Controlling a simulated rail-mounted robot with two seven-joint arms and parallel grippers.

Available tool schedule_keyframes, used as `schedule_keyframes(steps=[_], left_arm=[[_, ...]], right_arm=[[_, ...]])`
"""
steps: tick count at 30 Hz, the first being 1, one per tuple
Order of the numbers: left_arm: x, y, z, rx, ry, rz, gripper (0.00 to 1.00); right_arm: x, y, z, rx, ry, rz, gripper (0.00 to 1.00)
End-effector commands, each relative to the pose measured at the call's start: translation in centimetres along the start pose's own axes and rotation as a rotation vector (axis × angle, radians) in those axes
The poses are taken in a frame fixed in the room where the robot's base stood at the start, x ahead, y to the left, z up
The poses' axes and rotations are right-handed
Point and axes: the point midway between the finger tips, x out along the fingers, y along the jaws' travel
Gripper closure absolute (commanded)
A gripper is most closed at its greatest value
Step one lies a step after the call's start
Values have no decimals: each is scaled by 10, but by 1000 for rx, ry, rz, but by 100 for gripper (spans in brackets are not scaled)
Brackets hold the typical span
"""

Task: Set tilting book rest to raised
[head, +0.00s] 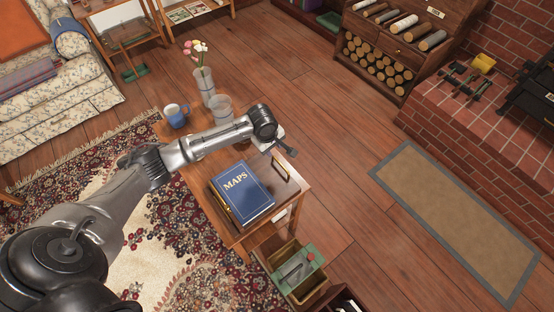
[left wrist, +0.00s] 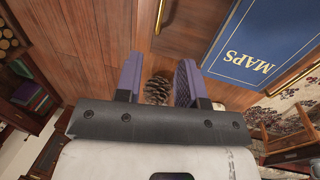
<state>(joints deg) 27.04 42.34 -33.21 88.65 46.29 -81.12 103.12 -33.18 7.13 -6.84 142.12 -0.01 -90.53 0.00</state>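A blue book marked MAPS (head: 241,190) lies on the small wooden table (head: 290,207). It also shows in the left wrist view (left wrist: 265,42). A brass-coloured edge (head: 222,203) runs along the book's left side; I cannot clearly make out the book rest under the book, and the book looks about flat. My left gripper (head: 288,149) is over the table's far right part, beyond the book. In the left wrist view its two purple fingers (left wrist: 157,82) are apart, with a brown pine cone (left wrist: 157,91) showing between them, apparently lower down. My right gripper is not in view.
A brass-edged piece (head: 280,168) lies near the gripper. A blue mug (head: 176,114), a glass (head: 220,108) and a flower vase (head: 204,85) stand at the table's far end. An open box (head: 297,272) stands below the near edge.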

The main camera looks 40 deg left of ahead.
Motion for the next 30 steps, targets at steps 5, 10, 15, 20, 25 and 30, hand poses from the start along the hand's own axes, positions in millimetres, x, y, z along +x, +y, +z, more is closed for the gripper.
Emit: schedule_keyframes(steps=[5, 10, 15, 20, 25, 30], left_arm=[[39, -1, 0, 1, 1, -2, 64], [68, -1, 0, 1, 2, -1, 64], [89, 0, 0, 3, 1, 0, 64], [101, 0, 0, 2, 1, 1, 64], [106, 0, -1, 3, 2, -1, 64], [106, 0, -1, 3, 2, 0, 64]], right_arm=[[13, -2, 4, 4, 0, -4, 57], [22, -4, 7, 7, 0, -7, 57], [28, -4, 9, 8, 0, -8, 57], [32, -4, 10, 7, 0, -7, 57], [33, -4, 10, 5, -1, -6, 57], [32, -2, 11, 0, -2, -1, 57]])
